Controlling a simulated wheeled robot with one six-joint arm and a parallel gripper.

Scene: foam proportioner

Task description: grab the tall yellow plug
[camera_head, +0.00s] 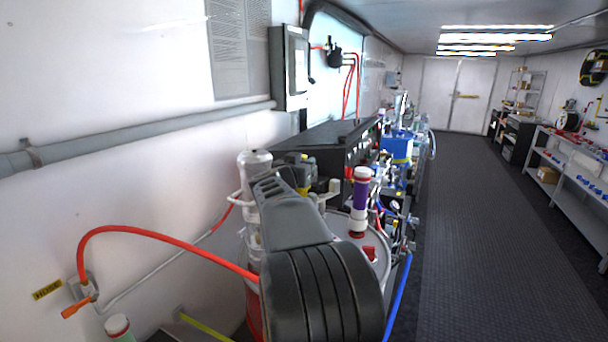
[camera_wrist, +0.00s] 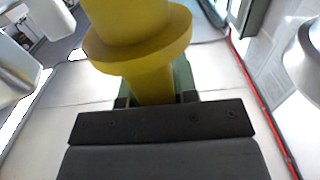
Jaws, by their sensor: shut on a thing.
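The tall yellow plug (camera_wrist: 140,45) fills the upper middle of the wrist view. It has a wide round flange and a narrower stem below it. My gripper (camera_wrist: 155,99) is shut on the stem just below the flange, with its dark body across the bottom of the view. The plug's top is cut off by the frame edge, and its lower end is hidden behind my gripper. In the head view, my dark arm blocks much of the near equipment, and I cannot clearly make out the gripper or the plug there.
A white cylinder with a purple band (camera_head: 361,195) stands on a round drum lid right of my arm. An orange hose (camera_head: 150,231) arcs from the left wall. A grey pipe (camera_head: 140,132) runs along that wall. The dark aisle floor (camera_head: 480,230) on the right is clear.

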